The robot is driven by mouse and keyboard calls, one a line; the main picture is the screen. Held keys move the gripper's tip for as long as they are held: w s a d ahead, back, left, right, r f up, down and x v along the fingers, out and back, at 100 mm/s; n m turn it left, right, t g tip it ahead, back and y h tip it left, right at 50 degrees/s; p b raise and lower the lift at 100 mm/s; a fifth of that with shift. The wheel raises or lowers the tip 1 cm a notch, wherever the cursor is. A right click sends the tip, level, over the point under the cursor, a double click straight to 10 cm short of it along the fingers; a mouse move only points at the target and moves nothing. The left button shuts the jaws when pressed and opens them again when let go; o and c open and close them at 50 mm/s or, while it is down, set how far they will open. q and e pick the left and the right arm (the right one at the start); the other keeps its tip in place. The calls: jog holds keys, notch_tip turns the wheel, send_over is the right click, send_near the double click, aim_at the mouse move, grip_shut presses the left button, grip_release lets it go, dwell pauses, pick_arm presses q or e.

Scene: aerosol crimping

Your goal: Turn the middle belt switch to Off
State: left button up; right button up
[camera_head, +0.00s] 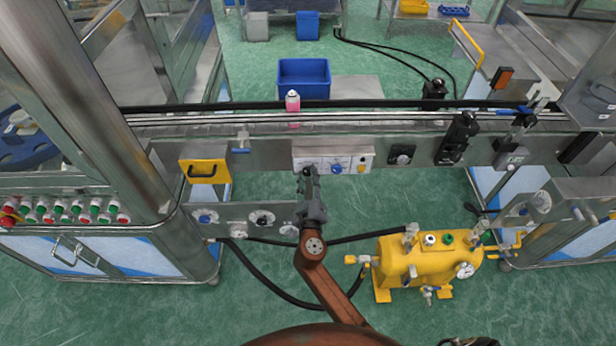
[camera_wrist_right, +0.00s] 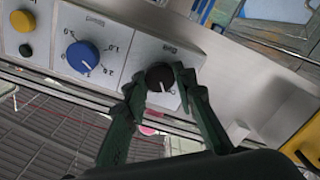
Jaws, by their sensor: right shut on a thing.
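A white control box (camera_head: 333,158) sits on the front rail of the conveyor, with several controls in a row. Its black rotary switch (camera_wrist_right: 160,77) is at one end, with a white pointer line slanting to the lower right in the wrist view. My right gripper (camera_wrist_right: 158,86) is closed around this black switch, a finger on either side. In the head view the right gripper (camera_head: 309,172) reaches up to the left end of the box and covers most of the switch. The small labels are too blurred to read. My left gripper is not in view.
A blue knob (camera_wrist_right: 83,57) and a yellow button (camera_wrist_right: 22,21) share the box. A pink bottle (camera_head: 293,102) stands on the conveyor behind it.

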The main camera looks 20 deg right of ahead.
jog(key=shift+n, duration=1.2)
jog(key=o, duration=1.2)
jog(key=shift+c, duration=0.2)
jog(key=shift+s, duration=0.1)
jog(key=v, duration=1.1)
jog(key=shift+s+a, duration=0.2)
jog(key=shift+s, duration=0.15)
